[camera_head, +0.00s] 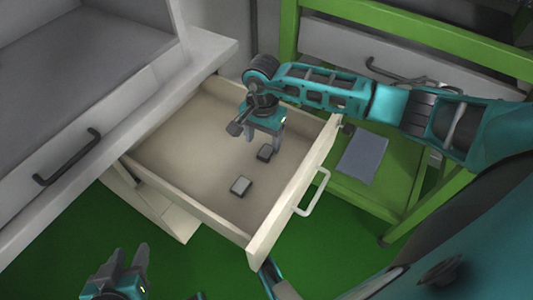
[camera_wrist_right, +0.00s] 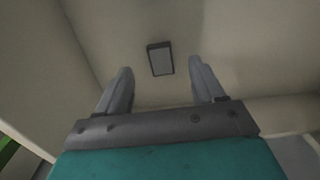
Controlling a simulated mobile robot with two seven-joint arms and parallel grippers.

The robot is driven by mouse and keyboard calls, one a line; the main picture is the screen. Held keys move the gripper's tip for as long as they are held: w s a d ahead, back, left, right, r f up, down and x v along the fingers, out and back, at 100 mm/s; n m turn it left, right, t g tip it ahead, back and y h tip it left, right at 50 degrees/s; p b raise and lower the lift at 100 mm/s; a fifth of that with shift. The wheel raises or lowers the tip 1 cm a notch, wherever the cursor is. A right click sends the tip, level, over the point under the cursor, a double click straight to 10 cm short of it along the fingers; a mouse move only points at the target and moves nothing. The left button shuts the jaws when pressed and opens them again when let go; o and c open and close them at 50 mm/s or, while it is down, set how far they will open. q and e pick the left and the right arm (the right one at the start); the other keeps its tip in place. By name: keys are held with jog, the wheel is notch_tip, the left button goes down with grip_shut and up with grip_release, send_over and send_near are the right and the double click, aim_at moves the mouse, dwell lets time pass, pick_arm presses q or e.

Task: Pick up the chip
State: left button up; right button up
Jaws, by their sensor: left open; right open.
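My right gripper is open and empty, pointing down inside the drawer. In the right wrist view, one chip (camera_wrist_right: 160,59) shows ahead of and between the open fingers (camera_wrist_right: 161,84), not touching them. My left gripper (camera_head: 128,262) is open and empty at the lower left, outside the drawer.
The drawer's front wall (camera_head: 293,190) has a white handle (camera_head: 314,193), and its side walls enclose the chips. A grey cabinet (camera_head: 75,130) with a dark handle stands left. A green-framed shelf (camera_head: 377,193) with a grey flat object (camera_head: 362,158) stands right. The floor is green.

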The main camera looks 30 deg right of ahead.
aim_at(264, 154)
jog(key=f, duration=0.2)
jog(key=f+b, duration=0.1)
jog(key=f, duration=0.2)
jog(key=shift+w+d, duration=0.1)
jog(key=shift+d, duration=0.1)
jog(key=shift+f, duration=0.35)
jog(key=c, duration=1.2)
jog(key=shift+r, duration=0.15)
notch_tip(264, 154, up, 20)
jog(key=p, duration=0.3)
jog(key=shift+p, duration=0.4)
